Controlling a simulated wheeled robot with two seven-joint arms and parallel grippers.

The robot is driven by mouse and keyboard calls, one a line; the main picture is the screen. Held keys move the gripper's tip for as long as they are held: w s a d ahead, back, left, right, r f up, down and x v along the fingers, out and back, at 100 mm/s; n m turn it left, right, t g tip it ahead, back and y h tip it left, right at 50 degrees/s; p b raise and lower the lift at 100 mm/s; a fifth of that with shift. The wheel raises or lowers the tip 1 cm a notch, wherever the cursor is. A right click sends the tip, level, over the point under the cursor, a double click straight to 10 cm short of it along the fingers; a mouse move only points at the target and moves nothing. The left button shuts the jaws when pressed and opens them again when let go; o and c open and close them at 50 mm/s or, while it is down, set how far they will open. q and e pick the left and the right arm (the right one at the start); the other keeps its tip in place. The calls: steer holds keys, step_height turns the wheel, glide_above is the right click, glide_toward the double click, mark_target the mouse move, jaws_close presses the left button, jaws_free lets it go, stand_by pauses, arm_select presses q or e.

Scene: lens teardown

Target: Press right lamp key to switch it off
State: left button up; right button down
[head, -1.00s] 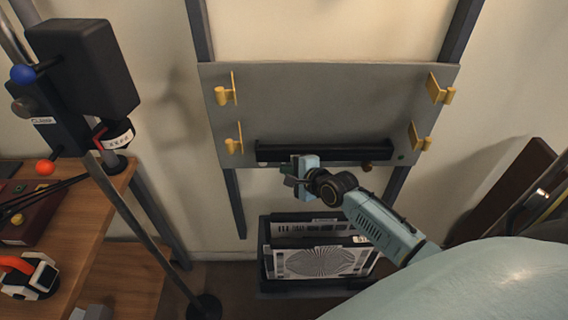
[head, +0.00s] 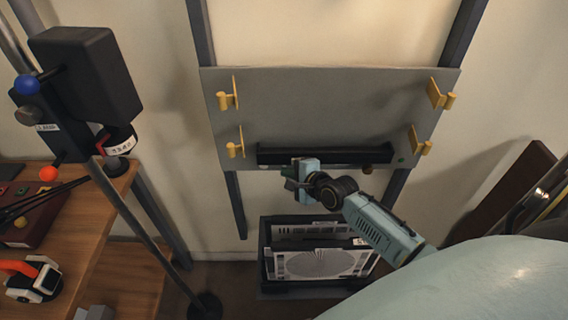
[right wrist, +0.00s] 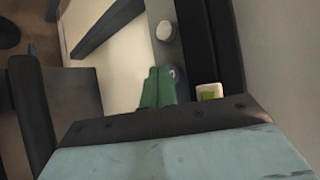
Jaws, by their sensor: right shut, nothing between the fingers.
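A grey panel (head: 330,112) hangs on two dark uprights, with a long black bar (head: 325,155) along its lower edge. My right gripper (head: 289,178) is at the lower edge of the panel, left of the bar's middle. In the right wrist view its green fingers (right wrist: 156,86) are together, with nothing between them. A small white key with a green face (right wrist: 209,92) shows beside the fingers, apart from them. A pale round knob (right wrist: 165,31) is farther along the edge. I cannot tell which is the right lamp key, or whether the fingers touch one. My left gripper is out of view.
Yellow clips (head: 437,94) stick out from the panel's sides. Below stands a black rack (head: 265,265) with a white vented plate (head: 320,263). A lamp stand (head: 140,215) with a black head (head: 85,75) and a wooden desk (head: 115,210) are at left.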

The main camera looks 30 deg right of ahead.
steer(key=shift+w+d+r, duration=0.1)
steer(key=shift+d+r, duration=0.05)
steer(key=shift+r, duration=0.15)
steer(key=s+a+p, duration=0.3)
steer(key=s+p, duration=0.1)
steer(key=s, duration=0.1)
steer(key=shift+s+a+f+p, duration=0.25)
steer(key=shift+p, duration=0.05)
stand_by(0.6)
stand_by(1.0)
stand_by(0.5)
